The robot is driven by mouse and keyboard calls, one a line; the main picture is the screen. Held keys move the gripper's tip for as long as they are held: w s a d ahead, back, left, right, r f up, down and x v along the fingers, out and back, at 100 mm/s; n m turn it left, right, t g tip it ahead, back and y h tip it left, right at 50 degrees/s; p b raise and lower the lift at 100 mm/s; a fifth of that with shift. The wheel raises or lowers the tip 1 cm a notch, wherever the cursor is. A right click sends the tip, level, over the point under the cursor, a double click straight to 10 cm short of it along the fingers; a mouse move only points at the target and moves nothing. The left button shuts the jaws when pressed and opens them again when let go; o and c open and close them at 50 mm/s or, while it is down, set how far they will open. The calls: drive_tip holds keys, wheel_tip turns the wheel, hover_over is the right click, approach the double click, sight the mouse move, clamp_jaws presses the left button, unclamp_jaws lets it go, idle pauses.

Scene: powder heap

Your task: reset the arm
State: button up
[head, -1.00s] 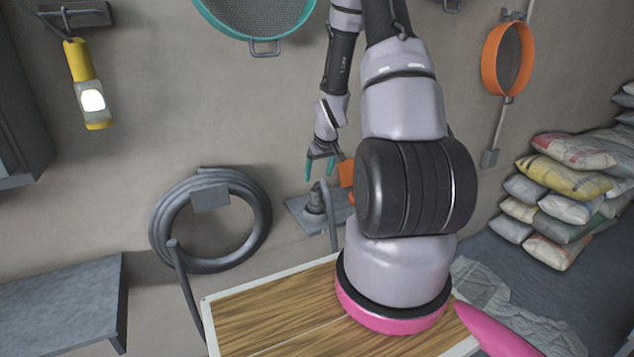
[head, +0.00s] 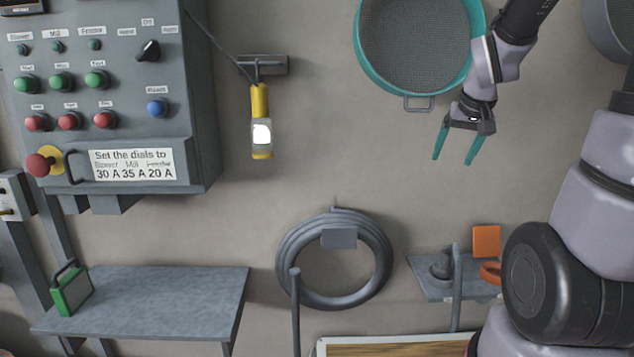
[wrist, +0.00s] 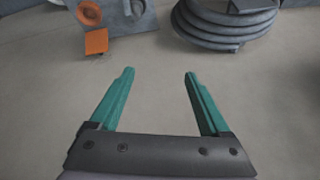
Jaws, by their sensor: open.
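My gripper (head: 456,161) has teal fingers and hangs in front of the wall in the head view, just below and right of the teal-rimmed sieve (head: 416,45). The fingers are spread apart with nothing between them. In the wrist view my gripper (wrist: 158,75) is also open and empty, with bare grey surface between the fingertips. My arm comes down from the upper right of the head view and overlaps the sieve's right rim in the picture.
A coiled hose (head: 335,300) hangs on the wall below. A small shelf (head: 425,288) holds a grey fitting and orange pieces. A yellow lamp (head: 261,98), a control panel (head: 100,80) and a grey bench (head: 150,300) with a green box (head: 71,290) stand left. Open wall surrounds my gripper.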

drive_tip(key=s+a+r, duration=0.2)
drive_tip(key=s+r, duration=0.1)
drive_tip(key=s, duration=0.2)
drive_tip(key=s+a+r+m+t+y, duration=0.1)
drive_tip(key=s+a+r, duration=0.1)
drive_tip(key=s, duration=0.3)
drive_tip(key=s+a+r+y, duration=0.1)
drive_tip(key=s+a+r, duration=0.2)
drive_tip(key=s+r, duration=0.2)
drive_tip(key=shift+s+m, duration=0.3)
drive_tip(key=shift+s, duration=0.05)
drive_tip(key=shift+d+r+t, duration=0.1)
drive_tip(key=shift+d+t, duration=0.05)
drive_tip(key=shift+t, duration=0.15)
